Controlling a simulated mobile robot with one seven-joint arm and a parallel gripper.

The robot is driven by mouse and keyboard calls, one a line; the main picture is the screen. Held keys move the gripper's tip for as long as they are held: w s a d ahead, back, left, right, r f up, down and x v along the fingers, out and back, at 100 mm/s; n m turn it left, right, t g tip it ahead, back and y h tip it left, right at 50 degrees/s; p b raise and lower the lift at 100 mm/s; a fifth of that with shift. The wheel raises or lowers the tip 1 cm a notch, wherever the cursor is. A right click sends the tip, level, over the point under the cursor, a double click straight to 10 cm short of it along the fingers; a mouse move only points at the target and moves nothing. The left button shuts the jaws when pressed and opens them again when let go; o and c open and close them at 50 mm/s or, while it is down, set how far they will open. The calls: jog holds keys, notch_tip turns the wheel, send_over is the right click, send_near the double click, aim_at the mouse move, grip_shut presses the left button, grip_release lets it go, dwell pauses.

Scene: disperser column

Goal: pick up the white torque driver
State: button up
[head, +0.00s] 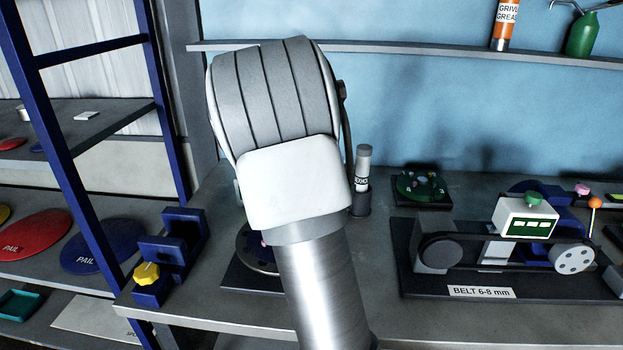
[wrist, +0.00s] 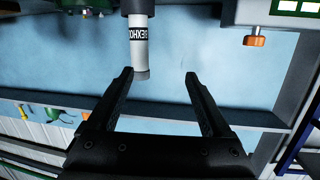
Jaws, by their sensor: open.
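The white torque driver (head: 363,168) stands upright in a dark holder (head: 359,202) on the bench, just right of my arm in the head view. It has a dark label band with partly legible lettering and a grey end. In the wrist view the driver (wrist: 138,45) appears upside down, its free end close to the left fingertip. My gripper (wrist: 160,74) is open with nothing between its fingers. The driver lies left of the middle of the gap, and contact with the left finger cannot be made out. In the head view my arm hides the gripper.
A belt rig (head: 500,245) and a small green round fixture (head: 420,187) stand right of the driver. A blue vise-like block (head: 170,255) with a yellow knob is at left. A wall shelf (head: 420,49) runs behind. The wrist view shows an orange knob (wrist: 254,41) at upper right.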

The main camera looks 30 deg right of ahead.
aim_at(362, 167)
jog(key=w+d+h, duration=0.1)
jog(key=w+d, duration=0.1)
jog(key=d, duration=0.2)
jog(key=w+d, duration=0.2)
jog(key=d, duration=0.3)
jog(key=w+d+f+h, duration=0.1)
jog(key=w+d, duration=0.1)
jog(key=d, duration=0.3)
jog(key=shift+h, duration=0.3)
jog(key=shift+x, duration=2.15)
jog(key=shift+f, duration=0.15)
grip_shut()
jog(key=shift+w+r, duration=0.1)
jog(key=shift+r, duration=0.1)
